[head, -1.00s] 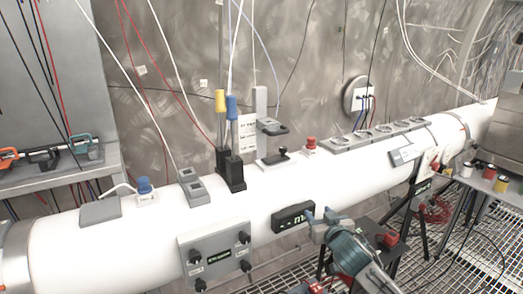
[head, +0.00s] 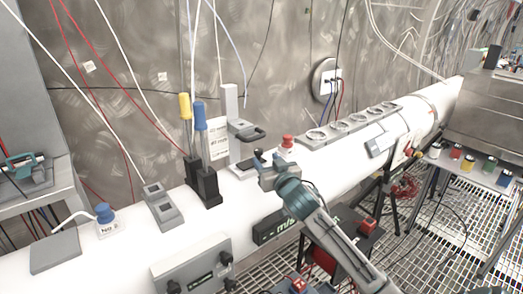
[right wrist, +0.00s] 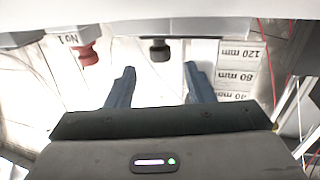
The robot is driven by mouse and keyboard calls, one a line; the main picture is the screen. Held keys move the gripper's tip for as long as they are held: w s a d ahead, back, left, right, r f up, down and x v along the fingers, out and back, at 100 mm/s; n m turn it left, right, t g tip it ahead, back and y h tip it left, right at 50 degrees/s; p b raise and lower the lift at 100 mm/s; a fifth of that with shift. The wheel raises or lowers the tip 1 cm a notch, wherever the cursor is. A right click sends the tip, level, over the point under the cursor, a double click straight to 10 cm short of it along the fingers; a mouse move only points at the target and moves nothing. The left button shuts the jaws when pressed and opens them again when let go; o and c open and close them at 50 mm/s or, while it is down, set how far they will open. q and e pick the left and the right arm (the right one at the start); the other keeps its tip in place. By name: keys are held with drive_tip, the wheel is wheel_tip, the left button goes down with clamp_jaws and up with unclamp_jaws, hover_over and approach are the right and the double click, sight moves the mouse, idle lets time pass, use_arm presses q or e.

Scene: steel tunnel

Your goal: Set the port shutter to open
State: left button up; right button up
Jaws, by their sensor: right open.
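A small black knob (head: 258,156) stands on a flat plate on top of the white pipe (head: 335,182); I take it for the port shutter's handle, but no label confirms this. My right gripper (head: 266,166) is beside it, partly covering the plate. In the right wrist view the black knob (right wrist: 160,49) lies ahead, between the lines of the two open fingers (right wrist: 158,75), with nothing held. Whether the fingers touch it cannot be told, though a gap shows. The shutter's position is hidden. My left gripper is out of view.
A red knob (head: 287,141) stands close to the right. A grey post with a clamp (head: 243,130) and a millimetre card (head: 218,140) stand behind. Blue and yellow-topped levers (head: 201,120) rise to the left. Round-holed plates (head: 350,122) lie farther right.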

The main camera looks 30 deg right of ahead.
sight(261, 153)
drive_tip(key=w, duration=0.3)
drive_tip(key=shift+d+p, duration=0.25)
drive_tip(key=shift+p, duration=0.15)
drive_tip(key=shift+w+d, duration=0.1)
drive_tip(key=shift+w, duration=0.55)
drive_tip(key=shift+f, duration=0.1)
drive_tip(key=shift+c, duration=0.5)
drive_tip(key=c, duration=0.4)
clamp_jaws()
drive_tip(key=shift+d, duration=0.2)
drive_tip(key=d, duration=0.4)
drive_tip(key=shift+w, duration=0.15)
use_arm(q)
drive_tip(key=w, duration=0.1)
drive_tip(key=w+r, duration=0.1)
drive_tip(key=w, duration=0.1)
use_arm(e)
drive_tip(key=shift+a, duration=0.1)
